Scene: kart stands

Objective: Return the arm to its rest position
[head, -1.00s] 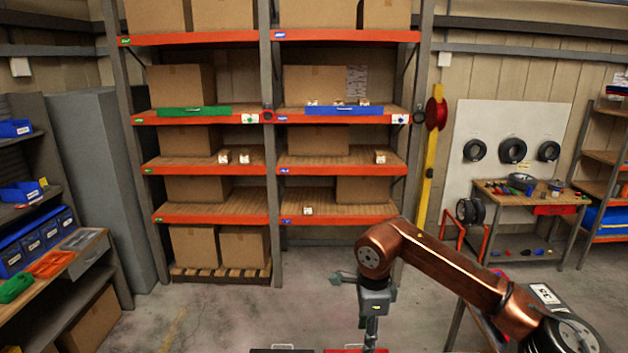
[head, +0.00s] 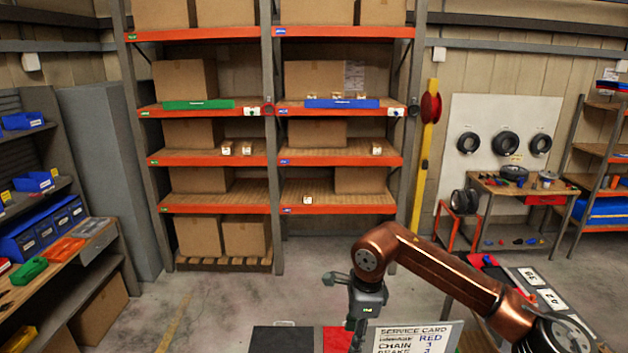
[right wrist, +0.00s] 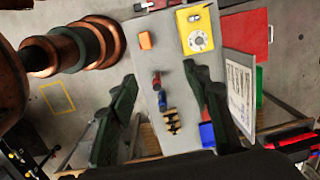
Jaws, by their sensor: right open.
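My right arm, copper coloured, comes in from the lower right in the head view. Its grey gripper (head: 352,338) hangs pointing down near the bottom middle, in front of the floor and shelf rack. In the right wrist view the two dark fingers stand wide apart, and the gripper (right wrist: 158,72) is open with nothing between the fingers. Beyond them is a grey surface (right wrist: 172,60) with small objects on it. My left gripper is not in view.
A service card (head: 415,337) stands close beside the right gripper, by a red panel (head: 337,338) and a dark panel (head: 282,340). A yellow tray (right wrist: 197,42) and orange block (right wrist: 145,40) lie below. The shelf rack (head: 225,208) stands farther back, with open floor before it.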

